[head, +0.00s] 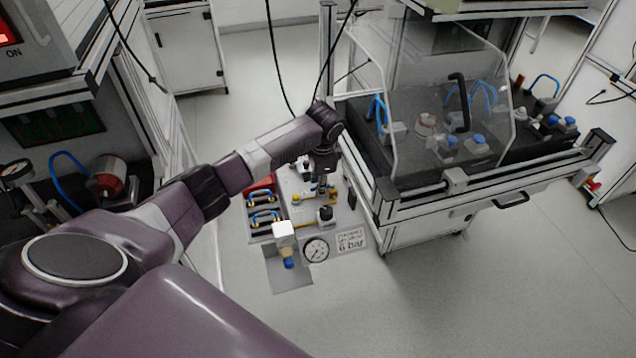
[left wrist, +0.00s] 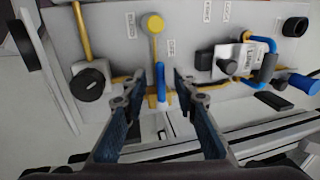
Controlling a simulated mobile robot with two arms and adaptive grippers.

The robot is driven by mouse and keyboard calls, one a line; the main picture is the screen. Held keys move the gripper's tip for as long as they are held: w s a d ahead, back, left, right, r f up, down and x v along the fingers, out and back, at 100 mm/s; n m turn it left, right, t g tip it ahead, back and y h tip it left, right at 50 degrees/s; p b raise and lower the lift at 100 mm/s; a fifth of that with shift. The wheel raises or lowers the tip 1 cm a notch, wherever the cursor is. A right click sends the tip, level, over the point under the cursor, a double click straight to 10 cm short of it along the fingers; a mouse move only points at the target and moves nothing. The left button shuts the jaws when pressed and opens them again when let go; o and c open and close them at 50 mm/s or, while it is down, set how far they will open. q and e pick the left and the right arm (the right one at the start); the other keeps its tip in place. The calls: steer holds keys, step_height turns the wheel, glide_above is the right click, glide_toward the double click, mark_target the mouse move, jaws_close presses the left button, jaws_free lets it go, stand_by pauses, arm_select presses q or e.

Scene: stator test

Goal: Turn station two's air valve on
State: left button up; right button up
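My left gripper (head: 322,176) points down over the pale air panel (head: 297,186) in the head view. In the left wrist view the left gripper (left wrist: 155,88) has its two fingers spread apart. A slim blue valve handle (left wrist: 160,78) on a yellow pipe stands between them, with a gap visible on each side. A round yellow part (left wrist: 152,23) sits above it on the panel (left wrist: 120,55). My right gripper is not in view.
A black knob (left wrist: 90,84) is left of the fingers, and a white block (left wrist: 237,58) with blue tubing is right. A pressure gauge (head: 316,249) and a "6 bar" sign (head: 351,240) are at the panel's front. A clear-shielded bench (head: 440,190) stands right.

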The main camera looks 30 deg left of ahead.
arm_select(q)
steer(key=shift+w, duration=0.1)
jaws_close()
